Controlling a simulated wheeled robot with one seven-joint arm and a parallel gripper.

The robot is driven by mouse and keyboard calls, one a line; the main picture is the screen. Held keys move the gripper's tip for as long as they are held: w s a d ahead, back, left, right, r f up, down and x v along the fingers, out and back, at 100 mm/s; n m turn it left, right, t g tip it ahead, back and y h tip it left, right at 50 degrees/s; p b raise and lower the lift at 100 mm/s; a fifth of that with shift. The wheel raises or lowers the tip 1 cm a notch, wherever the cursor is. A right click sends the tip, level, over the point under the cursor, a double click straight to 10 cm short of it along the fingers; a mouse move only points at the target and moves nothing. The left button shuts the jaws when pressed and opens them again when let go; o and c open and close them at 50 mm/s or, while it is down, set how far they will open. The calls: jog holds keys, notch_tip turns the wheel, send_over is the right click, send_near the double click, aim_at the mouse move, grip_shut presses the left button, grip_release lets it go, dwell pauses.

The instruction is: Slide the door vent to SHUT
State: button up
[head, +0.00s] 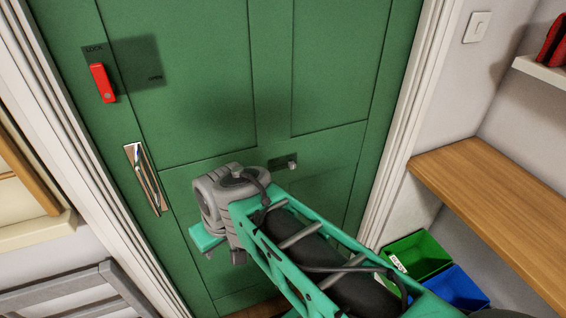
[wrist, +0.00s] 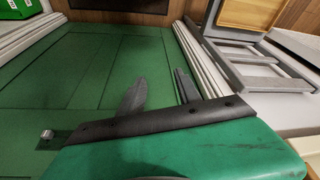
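The green door (head: 200,90) fills the middle of the head view and looks closed. A small dark plate with a round metal knob (head: 292,164) sits on it, right of my wrist; it also shows at the left in the wrist view (wrist: 47,134). This may be the door vent's slider; my arm hides part of the area, and I read no SHUT label. In the wrist view my gripper (wrist: 160,88) has its two dark fingers apart, with nothing between them. It is in front of the lower door, left of the knob in the head view, and apart from it.
A red lever (head: 102,83) with a LOCK label and a metal pull handle (head: 146,178) are on the door's left side. A wooden bench (head: 490,205), a green bin (head: 420,252) and a blue bin (head: 458,287) stand right. A grey rack (head: 70,290) is lower left.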

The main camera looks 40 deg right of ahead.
jog(key=w+d+f+t+y+b, duration=0.1)
jog(key=w+d+f+t+b, duration=0.1)
jog(key=w+d+f+b, duration=0.3)
jog(key=m+t+h+b, duration=0.4)
jog(key=t+h+b, duration=0.4)
jog(key=t, duration=0.4)
send_near(293, 167)
jog(key=d+y+b, duration=0.1)
jog(key=p+x, duration=0.1)
jog(key=x, duration=0.7)
jog(key=shift+a+r, duration=0.1)
jog(key=shift+r, duration=0.05)
jog(key=shift+c, duration=0.2)
grip_shut()
